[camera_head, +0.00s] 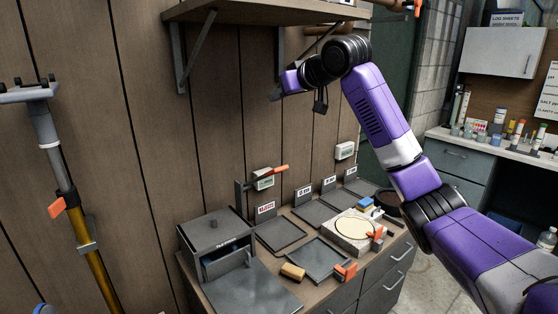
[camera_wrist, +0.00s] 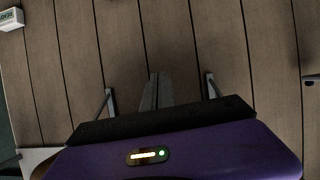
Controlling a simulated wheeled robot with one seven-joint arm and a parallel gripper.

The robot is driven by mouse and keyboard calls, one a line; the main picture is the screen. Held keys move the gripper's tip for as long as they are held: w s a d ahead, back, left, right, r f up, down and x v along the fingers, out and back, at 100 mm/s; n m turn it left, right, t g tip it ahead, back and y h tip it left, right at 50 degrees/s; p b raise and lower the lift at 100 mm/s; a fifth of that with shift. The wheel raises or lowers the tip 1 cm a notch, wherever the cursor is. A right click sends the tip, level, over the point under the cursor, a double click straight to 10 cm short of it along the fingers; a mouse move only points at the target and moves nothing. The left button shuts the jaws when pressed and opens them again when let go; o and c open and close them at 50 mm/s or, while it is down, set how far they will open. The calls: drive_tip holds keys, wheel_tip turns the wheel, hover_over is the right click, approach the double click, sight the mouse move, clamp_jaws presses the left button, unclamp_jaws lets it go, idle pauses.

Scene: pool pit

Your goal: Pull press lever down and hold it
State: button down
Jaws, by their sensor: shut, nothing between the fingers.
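A lever with an orange handle (camera_head: 274,170) stands out from a dark upright post (camera_head: 239,196) at the back of the bench. It looks like the press lever, and its handle tilts slightly up to the right. My gripper (camera_head: 275,95) is high above it, close to the plank wall and under the shelf, well apart from the lever. In the wrist view my gripper's fingers (camera_wrist: 154,92) are together and empty, with the plank wall beyond. The lever cannot be made out in the wrist view.
The bench holds a grey box with an open front flap (camera_head: 216,240), dark trays (camera_head: 281,234), a tan block (camera_head: 293,271) and a pale block with a ring (camera_head: 350,227). A wooden shelf (camera_head: 240,10) on brackets overhangs. A yellow pole (camera_head: 92,262) stands left.

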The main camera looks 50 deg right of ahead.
drive_tip(key=s+a+f+g+y, duration=0.1)
drive_tip(key=s+f+g, duration=0.3)
drive_tip(key=f, duration=0.3)
drive_tip(key=shift+s+f+g+y, duration=0.2)
drive_tip(key=shift+f+g+y, duration=0.1)
drive_tip(key=shift+f+y, duration=0.1)
drive_tip(key=shift+w, duration=0.1)
drive_tip(key=p+x, duration=0.2)
drive_tip(key=x, duration=0.7)
drive_tip(key=shift+s+a+f+p, duration=0.1)
drive_tip(key=shift+s+f+p, duration=0.15)
drive_tip(key=shift+f, duration=0.4)
drive_tip(key=shift+s+a+f+p, duration=0.15)
drive_tip(key=shift+s+f, duration=0.2)
drive_tip(key=shift+f, duration=0.3)
drive_tip(key=shift+s+f+p, duration=0.2)
drive_tip(key=shift+s+f, duration=0.05)
drive_tip(key=shift+f, duration=0.45)
